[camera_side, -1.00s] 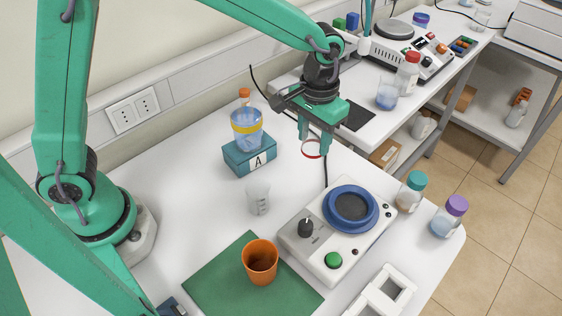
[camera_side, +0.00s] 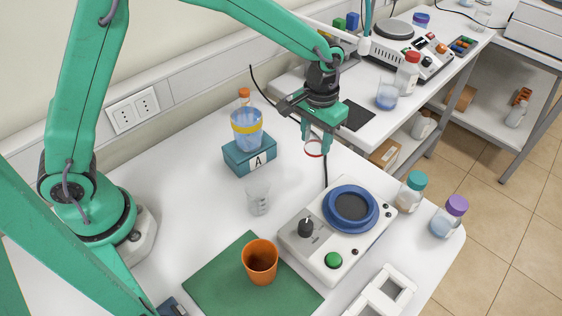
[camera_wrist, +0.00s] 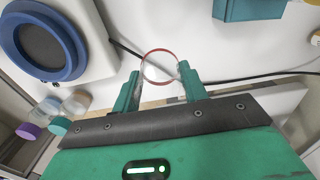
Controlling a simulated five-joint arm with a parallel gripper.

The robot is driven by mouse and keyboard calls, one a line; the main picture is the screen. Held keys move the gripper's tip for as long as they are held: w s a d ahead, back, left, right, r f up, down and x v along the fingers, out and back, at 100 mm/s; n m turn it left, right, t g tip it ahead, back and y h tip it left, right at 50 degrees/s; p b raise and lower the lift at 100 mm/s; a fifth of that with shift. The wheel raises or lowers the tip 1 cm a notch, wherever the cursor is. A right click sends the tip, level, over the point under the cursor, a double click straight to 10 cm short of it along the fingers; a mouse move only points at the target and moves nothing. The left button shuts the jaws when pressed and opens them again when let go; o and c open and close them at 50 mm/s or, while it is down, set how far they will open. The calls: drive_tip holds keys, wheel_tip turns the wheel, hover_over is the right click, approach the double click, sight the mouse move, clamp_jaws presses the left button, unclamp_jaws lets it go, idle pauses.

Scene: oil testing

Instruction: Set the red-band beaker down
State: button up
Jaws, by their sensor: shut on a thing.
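The red-band beaker (camera_side: 314,149) is clear glass with a red ring at its rim. My gripper (camera_side: 318,146) is shut on it, over the back part of the white bench. In the wrist view the beaker (camera_wrist: 160,66) sits between the two green fingertips (camera_wrist: 158,80), seen from above, with white bench behind it. Whether its base touches the bench cannot be told.
A hot plate with a blue ring (camera_side: 350,205) stands just in front of my gripper. A small clear beaker (camera_side: 259,198), an orange cup (camera_side: 260,262) on a green mat (camera_side: 210,285) and capped bottles (camera_side: 449,216) stand around. A black cable runs behind the beaker.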

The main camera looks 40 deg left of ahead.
sight(314, 132)
drive_tip(key=w+a+f, duration=0.3)
drive_tip(key=shift+w+a, duration=0.2)
drive_tip(key=shift+w, duration=0.05)
drive_tip(key=shift+f, duration=2)
drive_tip(key=shift+f, duration=0.15)
drive_tip(key=o, duration=1)
wheel_tip(314, 132, up, 12)
drive_tip(key=shift+r, duration=0.2)
